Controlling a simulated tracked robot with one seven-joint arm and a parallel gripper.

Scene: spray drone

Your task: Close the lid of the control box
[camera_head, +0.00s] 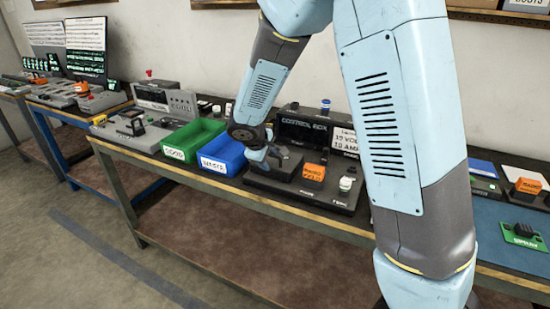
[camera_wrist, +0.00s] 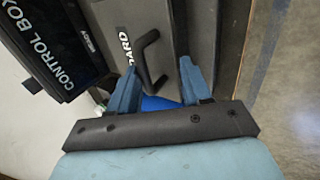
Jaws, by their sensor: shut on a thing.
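The control box (camera_head: 330,205) is a dark unit on the workbench, with an upright panel lettered CONTROL BOX (camera_head: 303,125) at its back. That panel also shows at the left of the wrist view (camera_wrist: 55,45). My gripper (camera_head: 268,158) is over the left part of the box. The handle is on a grey surface with partly hidden white lettering ending in "ARD". My wrist partly hides this spot in the head view, and the lid's exact angle is unclear.
A blue bin (camera_head: 222,168) and a green bin (camera_head: 180,156) stand just left of the box. An orange block (camera_head: 313,172) and a white-topped knob (camera_head: 346,184) sit on its right part. A grey console (camera_head: 135,130) stands farther left.

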